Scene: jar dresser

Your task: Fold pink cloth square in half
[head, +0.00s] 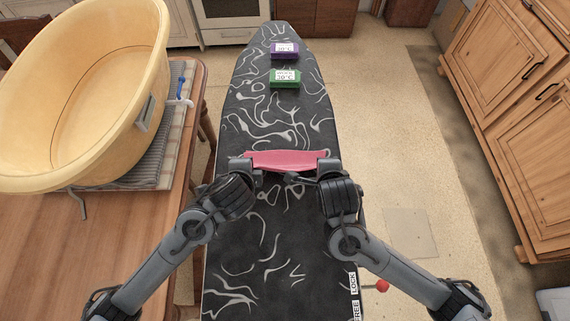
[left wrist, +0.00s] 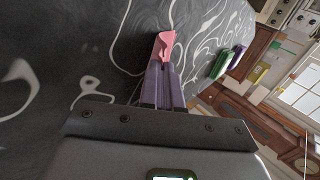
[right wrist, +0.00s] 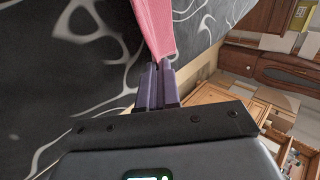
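The pink cloth (head: 285,161) is stretched as a narrow band between my two grippers over the middle of the black ironing board (head: 262,200). My left gripper (head: 245,163) is at the cloth's left end. In the left wrist view its fingers are together on a corner of the cloth (left wrist: 164,45). My right gripper (head: 326,163) is at the right end. In the right wrist view its fingers are together on the cloth (right wrist: 155,28), which runs away upward. I cannot tell whether the cloth's lower edge touches the board.
A purple block (head: 284,51) and a green block (head: 285,78), both labelled, lie toward the board's far end. A yellow tub (head: 75,100) stands on the wooden table (head: 40,225) at left. Wooden cabinets (head: 520,110) stand at right. The board near me is clear.

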